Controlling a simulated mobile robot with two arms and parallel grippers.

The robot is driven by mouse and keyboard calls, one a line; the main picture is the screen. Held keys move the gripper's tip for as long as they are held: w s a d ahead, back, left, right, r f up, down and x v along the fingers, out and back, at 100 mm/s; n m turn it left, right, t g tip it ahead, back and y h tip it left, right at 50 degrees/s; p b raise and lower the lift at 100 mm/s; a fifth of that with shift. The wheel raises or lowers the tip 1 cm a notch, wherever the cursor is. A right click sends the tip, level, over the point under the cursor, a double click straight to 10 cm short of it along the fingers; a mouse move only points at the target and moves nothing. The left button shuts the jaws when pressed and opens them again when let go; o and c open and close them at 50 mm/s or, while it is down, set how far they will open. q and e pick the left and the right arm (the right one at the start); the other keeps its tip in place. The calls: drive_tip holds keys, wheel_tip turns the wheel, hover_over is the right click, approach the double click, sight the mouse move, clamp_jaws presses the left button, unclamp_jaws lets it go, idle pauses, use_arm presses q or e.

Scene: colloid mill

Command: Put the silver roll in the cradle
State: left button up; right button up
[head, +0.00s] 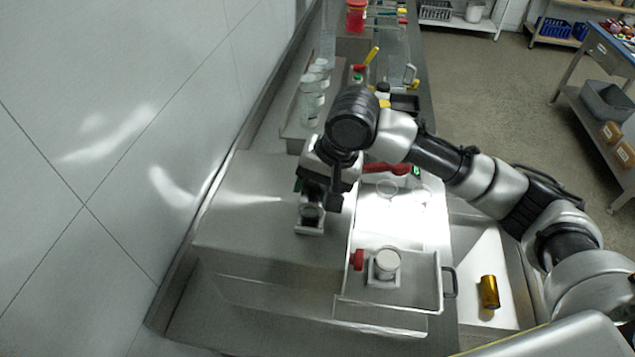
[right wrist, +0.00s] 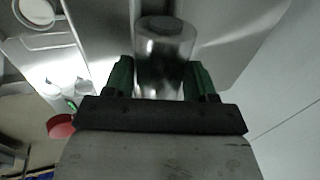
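The silver roll (right wrist: 165,50) is a shiny metal cylinder between the green fingers of my right gripper (right wrist: 160,80) in the right wrist view. The fingers appear to touch it on both sides. In the head view my right gripper (head: 318,190) points down over the left steel surface. I cannot tell whether the roll rests in the holder. My left gripper is out of view.
A steel tray (head: 420,303) to the right holds a white-topped round part (head: 387,262) with a red knob (head: 356,259). A gold cylinder (head: 489,291) lies further right. Glass jars (head: 310,100) stand behind. A tiled wall (head: 90,180) bounds the left.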

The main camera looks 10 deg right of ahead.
drive_tip(key=o, duration=0.3)
drive_tip(key=shift+r, duration=0.1)
drive_tip(key=b+v, duration=0.2)
drive_tip(key=v, duration=1)
